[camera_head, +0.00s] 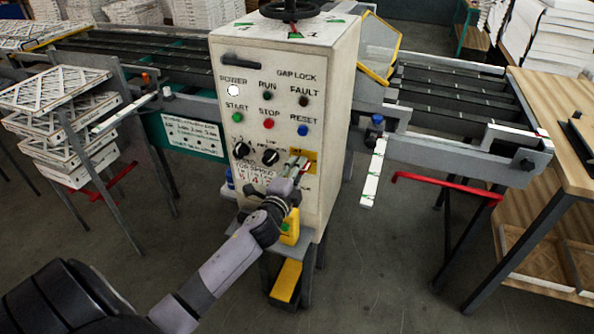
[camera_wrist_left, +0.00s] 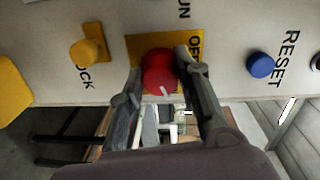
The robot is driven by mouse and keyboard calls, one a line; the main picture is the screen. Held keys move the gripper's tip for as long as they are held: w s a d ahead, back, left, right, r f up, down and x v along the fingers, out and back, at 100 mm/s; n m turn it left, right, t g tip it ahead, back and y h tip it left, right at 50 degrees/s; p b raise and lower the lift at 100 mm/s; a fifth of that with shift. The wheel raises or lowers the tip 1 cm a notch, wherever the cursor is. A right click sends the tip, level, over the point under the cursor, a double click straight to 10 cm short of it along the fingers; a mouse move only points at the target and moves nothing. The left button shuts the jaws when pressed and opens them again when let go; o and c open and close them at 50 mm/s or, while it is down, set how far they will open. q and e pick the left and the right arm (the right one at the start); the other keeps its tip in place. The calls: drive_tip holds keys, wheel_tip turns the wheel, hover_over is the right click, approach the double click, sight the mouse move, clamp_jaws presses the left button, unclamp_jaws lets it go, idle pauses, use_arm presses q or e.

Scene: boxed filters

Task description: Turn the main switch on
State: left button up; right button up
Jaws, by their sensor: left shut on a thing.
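The main switch is a red rotary knob (camera_wrist_left: 158,72) on a yellow plate (camera_wrist_left: 139,46) with partly hidden lettering, in the left wrist view. In the head view the yellow plate (camera_head: 312,158) is at the lower right of the white control box's front panel (camera_head: 285,85). My left gripper (camera_head: 290,178) reaches up to it from below and covers most of the knob. In the left wrist view its two fingers (camera_wrist_left: 165,88) stand on either side of the red knob, shut on it. The knob's exact angle is hard to tell. My right gripper is not in view.
The panel carries a white power light (camera_head: 232,90), a green start button (camera_head: 237,117), a red stop button (camera_head: 268,124), a blue reset button (camera_head: 302,130) and black dials (camera_head: 270,157). Conveyors flank the box. Stacked filters (camera_head: 60,120) stand left, a wooden table (camera_head: 555,130) right.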

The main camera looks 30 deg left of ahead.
use_arm(q)
drive_tip(key=o, duration=1.1)
drive_tip(key=shift+o, duration=0.2)
drive_tip(key=shift+s, duration=0.1)
drive_tip(key=v, duration=1.1)
drive_tip(key=shift+s, duration=0.4)
